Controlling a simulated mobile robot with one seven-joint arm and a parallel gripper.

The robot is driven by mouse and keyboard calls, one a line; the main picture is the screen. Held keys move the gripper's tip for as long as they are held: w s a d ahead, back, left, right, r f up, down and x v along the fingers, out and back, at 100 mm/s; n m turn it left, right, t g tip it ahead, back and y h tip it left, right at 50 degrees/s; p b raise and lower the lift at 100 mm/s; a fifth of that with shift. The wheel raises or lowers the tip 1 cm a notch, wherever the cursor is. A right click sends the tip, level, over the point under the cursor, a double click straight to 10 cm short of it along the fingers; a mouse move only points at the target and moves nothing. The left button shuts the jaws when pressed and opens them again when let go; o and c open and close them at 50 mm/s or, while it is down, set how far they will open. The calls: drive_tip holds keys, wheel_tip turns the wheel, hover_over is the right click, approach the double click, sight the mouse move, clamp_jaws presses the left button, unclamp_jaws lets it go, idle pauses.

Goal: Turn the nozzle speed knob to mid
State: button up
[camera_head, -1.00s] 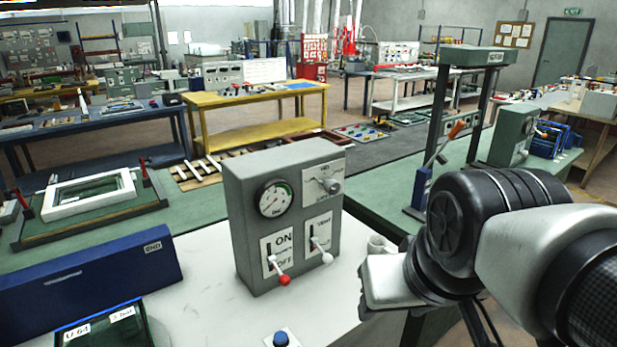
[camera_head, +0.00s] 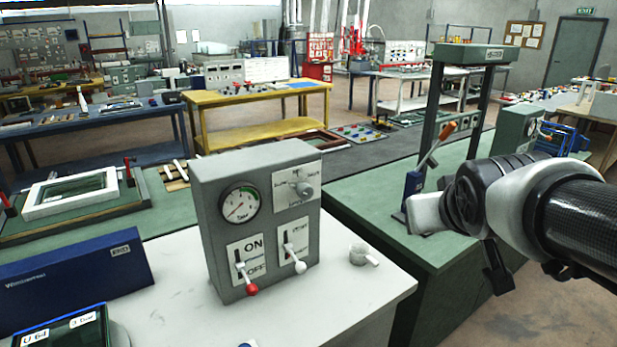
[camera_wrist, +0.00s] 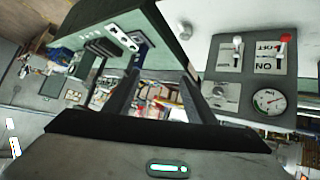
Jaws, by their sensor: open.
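A grey control box (camera_head: 255,215) stands upright on a white table (camera_head: 175,300). The nozzle speed knob (camera_head: 304,189) is a grey knob on the box's upper right panel. Its exact setting is too small to read. My gripper (camera_head: 424,213) is to the right of the box, apart from it and over the green bench. In the wrist view my gripper (camera_wrist: 156,92) shows two dark fingers spread apart with nothing held between them. The knob (camera_wrist: 219,91) shows there to the right of the fingers, with the box turned upside down.
A dial gauge (camera_head: 239,204), a red-tipped lever (camera_head: 251,289) and a white-tipped lever (camera_head: 299,267) share the box's front. A small white cup-like object (camera_head: 359,255) sits right of the box. A blue case (camera_head: 75,283) lies left.

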drive_tip(key=w+d+t, duration=0.2)
drive_tip(key=w+d, duration=0.1)
drive_tip(key=w, duration=0.2)
drive_tip(key=n+t+y+b, duration=0.3)
drive_tip(key=n+y+b, duration=0.3)
drive_tip(key=n+y, duration=0.75)
approach(308, 194)
drive_tip(key=shift+n+h, duration=0.75)
drive_tip(key=shift+n, duration=0.2)
drive_tip(key=x, duration=0.3)
drive_tip(key=p+x, duration=0.1)
drive_tip(key=x, duration=0.6)
drive_tip(key=shift+a+r, duration=0.35)
drive_tip(key=shift+r, duration=0.05)
drive_tip(key=c, duration=1)
drive_tip(key=shift+c, duration=0.2)
